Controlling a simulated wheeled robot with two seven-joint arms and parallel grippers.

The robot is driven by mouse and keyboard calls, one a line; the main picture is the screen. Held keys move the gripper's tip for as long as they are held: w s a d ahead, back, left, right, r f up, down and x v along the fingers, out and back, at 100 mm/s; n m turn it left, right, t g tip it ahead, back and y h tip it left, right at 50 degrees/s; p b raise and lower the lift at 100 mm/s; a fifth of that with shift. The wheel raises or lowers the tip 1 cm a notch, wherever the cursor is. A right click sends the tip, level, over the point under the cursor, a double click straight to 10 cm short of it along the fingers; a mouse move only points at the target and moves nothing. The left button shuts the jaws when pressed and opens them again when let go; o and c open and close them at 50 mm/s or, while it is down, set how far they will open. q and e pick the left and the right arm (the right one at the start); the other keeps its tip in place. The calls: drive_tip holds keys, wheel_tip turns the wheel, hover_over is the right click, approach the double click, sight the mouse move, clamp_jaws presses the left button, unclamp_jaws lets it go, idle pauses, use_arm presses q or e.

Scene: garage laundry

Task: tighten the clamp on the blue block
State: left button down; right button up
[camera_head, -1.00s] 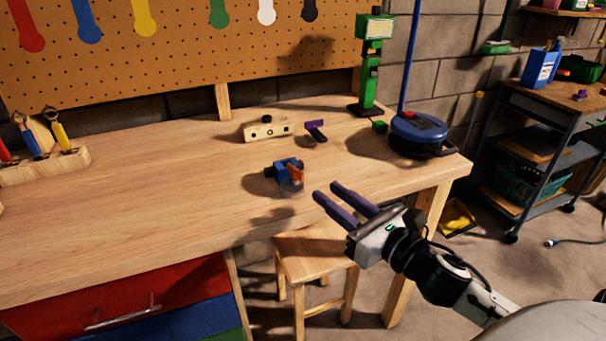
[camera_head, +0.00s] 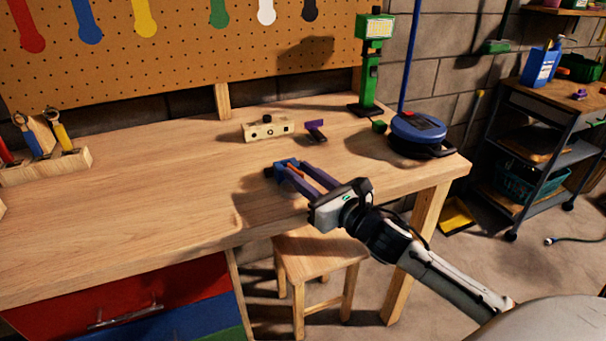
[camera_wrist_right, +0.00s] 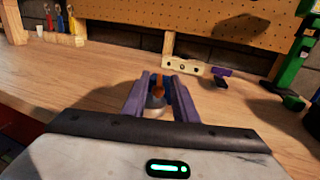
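The blue block (camera_head: 286,163) with its clamp sits on the workbench (camera_head: 150,185), near the middle of the bench. The clamp's orange handle (camera_head: 296,171) shows between the fingers of my right gripper (camera_head: 293,174). In the right wrist view the orange handle (camera_wrist_right: 158,90) stands between the two purple fingers, with a pale round part below it. The fingers are spread on either side of the handle, and a narrow gap seems to remain. The fingers hide much of the block and clamp. My left gripper is not in view.
A wooden block with holes (camera_head: 267,129) and a purple-and-black piece (camera_head: 315,130) lie behind the clamp. A green post (camera_head: 370,75) and a blue round device (camera_head: 418,130) stand at right. A stool (camera_head: 300,250) stands in front.

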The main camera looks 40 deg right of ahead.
drive_tip(key=shift+c, duration=0.2)
clamp_jaws()
drive_tip(key=shift+a, duration=0.1)
drive_tip(key=m+h, duration=0.2)
drive_tip(key=h, duration=0.1)
drive_tip(key=m+h, duration=0.1)
drive_tip(key=h, duration=0.1)
drive_tip(key=shift+w+a+g, duration=0.1)
drive_tip(key=shift+a+g, duration=0.2)
drive_tip(key=shift+a, duration=0.1)
drive_tip(key=shift+a+m+g+h+p, duration=0.1)
drive_tip(key=shift+m+g+h+p, duration=0.2)
drive_tip(key=shift+m+h, duration=0.5)
drive_tip(key=shift+a+m+g+h+p, duration=0.1)
drive_tip(key=shift+m+g+h, duration=0.35)
drive_tip(key=shift+h, duration=0.55)
drive_tip(key=shift+m+h, duration=0.25)
drive_tip(key=shift+h, duration=0.05)
